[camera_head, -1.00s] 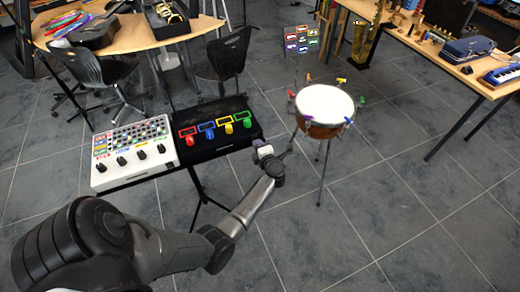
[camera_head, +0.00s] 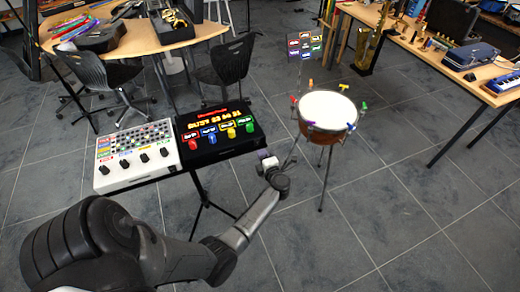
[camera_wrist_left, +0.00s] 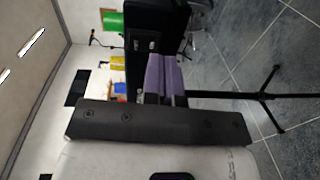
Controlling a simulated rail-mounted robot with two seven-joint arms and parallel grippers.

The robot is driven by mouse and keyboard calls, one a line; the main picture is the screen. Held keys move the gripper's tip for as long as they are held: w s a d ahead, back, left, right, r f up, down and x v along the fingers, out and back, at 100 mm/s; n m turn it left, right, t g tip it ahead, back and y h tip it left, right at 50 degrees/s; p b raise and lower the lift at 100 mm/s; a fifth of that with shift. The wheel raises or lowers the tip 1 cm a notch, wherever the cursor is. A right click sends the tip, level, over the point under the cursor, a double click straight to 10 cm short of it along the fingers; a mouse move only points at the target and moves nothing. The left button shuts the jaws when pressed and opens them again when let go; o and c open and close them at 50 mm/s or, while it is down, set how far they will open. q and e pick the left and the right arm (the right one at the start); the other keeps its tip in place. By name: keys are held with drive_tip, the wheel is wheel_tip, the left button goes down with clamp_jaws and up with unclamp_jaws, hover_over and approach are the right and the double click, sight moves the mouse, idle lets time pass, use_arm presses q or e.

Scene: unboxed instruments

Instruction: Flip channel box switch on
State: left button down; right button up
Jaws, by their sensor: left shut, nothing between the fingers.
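The channel box (camera_head: 218,130) is black, with red, blue, yellow and green knobs. It stands on a dark stand, and its red and yellow display is lit. My left gripper (camera_head: 265,157) is just off the box's right side, low near the front corner. In the left wrist view the purple fingers (camera_wrist_left: 163,76) are shut together and empty, close to the box's dark side (camera_wrist_left: 158,18). A small panel with light marks, likely the switch (camera_wrist_left: 145,45), shows on that side beside the fingertips. Whether the fingers touch it I cannot tell. My right gripper is not in view.
A white mixer (camera_head: 137,155) with black knobs sits directly left of the channel box. A drum (camera_head: 327,108) on a stand is to the right. A wooden table (camera_head: 130,38) and chairs are behind. Open tiled floor lies in front and right.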

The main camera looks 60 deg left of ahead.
use_arm(q)
drive_tip(key=s+d+f, duration=0.1)
drive_tip(key=d, duration=1)
drive_tip(key=shift+s+d+f, duration=0.15)
drive_tip(key=shift+f, duration=0.1)
